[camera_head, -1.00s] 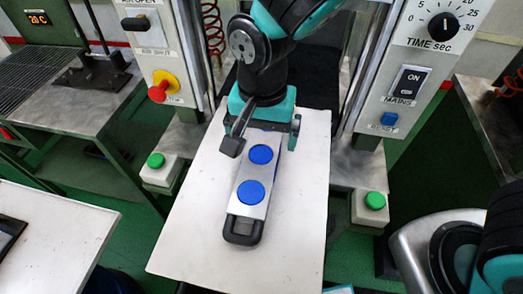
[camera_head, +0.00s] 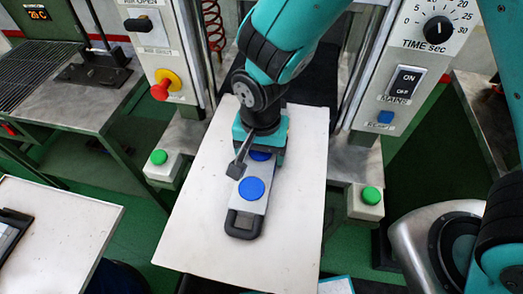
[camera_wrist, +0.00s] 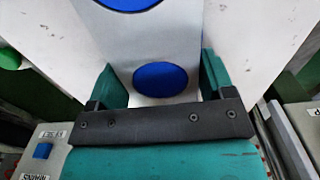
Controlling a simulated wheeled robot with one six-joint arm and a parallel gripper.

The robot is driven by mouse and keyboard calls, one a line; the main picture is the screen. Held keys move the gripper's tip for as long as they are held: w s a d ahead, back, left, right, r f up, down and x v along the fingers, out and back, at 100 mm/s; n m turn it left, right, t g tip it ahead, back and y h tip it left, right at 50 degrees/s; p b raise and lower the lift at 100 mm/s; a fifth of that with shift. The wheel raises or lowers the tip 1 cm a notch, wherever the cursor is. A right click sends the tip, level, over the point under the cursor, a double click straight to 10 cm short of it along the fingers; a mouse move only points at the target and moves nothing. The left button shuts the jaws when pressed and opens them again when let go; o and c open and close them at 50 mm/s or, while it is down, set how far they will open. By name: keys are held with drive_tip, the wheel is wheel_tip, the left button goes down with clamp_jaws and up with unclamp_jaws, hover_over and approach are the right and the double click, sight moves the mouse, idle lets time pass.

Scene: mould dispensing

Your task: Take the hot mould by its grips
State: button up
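The mould (camera_head: 246,207) is a narrow silver plate with blue round discs and a black loop grip (camera_head: 242,226) at its near end. It lies on a white board. Its far end and any grip there are hidden under my arm. My gripper (camera_head: 256,161) is over the far part of the mould and partly covers the far blue disc. In the wrist view my gripper (camera_wrist: 158,66) is open, with a teal finger on each side of the plate (camera_wrist: 152,45). I cannot tell whether the fingers touch it.
The white board (camera_head: 205,215) has bare room around the mould. Press columns stand left and right, with a red knob (camera_head: 159,90), a MAINS switch (camera_head: 404,83) and green buttons (camera_head: 158,157). A white table (camera_head: 60,235) is at the lower left.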

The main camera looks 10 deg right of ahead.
drive_tip(key=c, duration=0.9)
drive_tip(key=shift+r, duration=0.15)
